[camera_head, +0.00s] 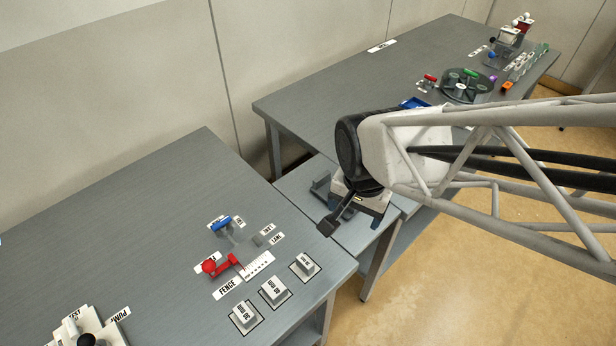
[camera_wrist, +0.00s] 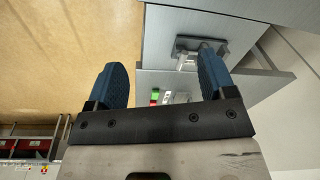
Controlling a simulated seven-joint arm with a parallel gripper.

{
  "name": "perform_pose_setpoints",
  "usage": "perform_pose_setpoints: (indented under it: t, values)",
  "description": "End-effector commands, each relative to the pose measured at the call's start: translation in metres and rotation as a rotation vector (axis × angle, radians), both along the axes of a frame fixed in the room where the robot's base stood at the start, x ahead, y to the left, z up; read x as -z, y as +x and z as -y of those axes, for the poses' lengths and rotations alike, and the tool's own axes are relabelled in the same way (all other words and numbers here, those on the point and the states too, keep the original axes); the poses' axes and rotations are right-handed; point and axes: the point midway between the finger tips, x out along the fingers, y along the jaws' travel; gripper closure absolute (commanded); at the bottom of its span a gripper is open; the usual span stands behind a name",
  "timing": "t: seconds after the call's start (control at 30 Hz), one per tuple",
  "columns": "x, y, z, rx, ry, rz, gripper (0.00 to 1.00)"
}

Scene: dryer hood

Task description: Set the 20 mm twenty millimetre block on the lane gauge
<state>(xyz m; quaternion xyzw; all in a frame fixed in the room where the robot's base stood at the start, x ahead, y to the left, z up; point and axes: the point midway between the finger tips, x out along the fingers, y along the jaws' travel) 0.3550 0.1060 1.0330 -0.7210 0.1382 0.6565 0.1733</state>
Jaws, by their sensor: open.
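Three light grey blocks stand in black-outlined squares at the front edge of the left table: a near one (camera_head: 244,316), a middle one (camera_head: 273,291) and a far one (camera_head: 305,265). Their labels are too small to read surely, so I cannot tell which is the 20 mm block. Behind them is a fixture with a red handle (camera_head: 220,265), a blue handle (camera_head: 222,224) and a white scale (camera_head: 259,265); it appears to be the lane gauge. My gripper (camera_head: 354,222) is open and empty, right of the blocks. Its blue fingers stand apart in the wrist view (camera_wrist: 163,75).
A lower grey shelf (camera_head: 290,187) with a dark grey bracket (camera_head: 321,186) lies between the tables, beside my gripper. The far table carries a round dark turntable (camera_head: 467,86). A white device (camera_head: 84,328) sits at the near left. The left table's back is clear.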

Motion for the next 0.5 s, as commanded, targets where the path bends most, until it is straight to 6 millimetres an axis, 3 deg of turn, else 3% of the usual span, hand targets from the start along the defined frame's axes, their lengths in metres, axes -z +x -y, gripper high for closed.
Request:
perform_pose_setpoints:
  t: [0.5]
  values:
    - [0.085, -0.014, -0.078, 0.274, -0.005, -0.091, 0.23]
